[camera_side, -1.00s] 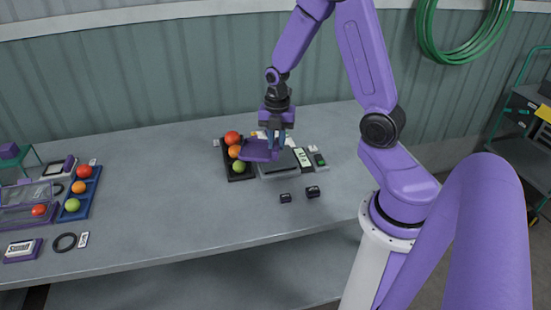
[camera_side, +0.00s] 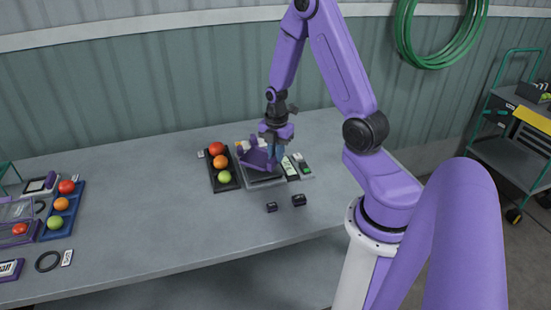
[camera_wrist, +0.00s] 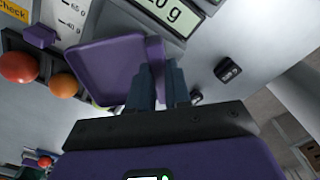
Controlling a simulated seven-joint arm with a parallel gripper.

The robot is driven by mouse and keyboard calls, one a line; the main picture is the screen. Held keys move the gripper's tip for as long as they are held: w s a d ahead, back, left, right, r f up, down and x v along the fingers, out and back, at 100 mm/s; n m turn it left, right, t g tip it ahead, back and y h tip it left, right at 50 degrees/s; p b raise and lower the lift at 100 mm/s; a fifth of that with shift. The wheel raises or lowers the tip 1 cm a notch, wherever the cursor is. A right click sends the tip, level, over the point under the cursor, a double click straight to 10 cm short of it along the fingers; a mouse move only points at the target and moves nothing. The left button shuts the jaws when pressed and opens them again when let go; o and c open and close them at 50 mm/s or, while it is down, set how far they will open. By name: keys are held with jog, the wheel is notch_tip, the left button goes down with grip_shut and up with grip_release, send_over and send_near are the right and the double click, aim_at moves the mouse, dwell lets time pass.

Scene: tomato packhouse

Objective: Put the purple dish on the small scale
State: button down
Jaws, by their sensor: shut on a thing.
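The purple dish (camera_side: 257,161) is tilted, over the left and middle part of the small scale (camera_side: 264,184) in the side view. My gripper (camera_side: 276,153) is shut on the dish's right edge. In the wrist view the dish (camera_wrist: 108,68) hangs from the two fingertips (camera_wrist: 160,88), held by its raised side wall. The scale's grey top is mostly hidden under the dish and fingers. Its display (camera_side: 289,169) shows at its right; in the wrist view the display (camera_wrist: 168,14) reads in grams, partly covered. I cannot tell whether the dish touches the scale.
A black tray (camera_side: 223,187) with a red, an orange and a green tomato stands just left of the scale. Two small black blocks (camera_side: 299,200) (camera_side: 271,207) lie in front. A blue tomato tray (camera_side: 51,234) is far left. The bench between is clear.

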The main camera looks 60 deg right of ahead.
jog(key=shift+f, duration=1)
jog(key=c, duration=1)
grip_release()
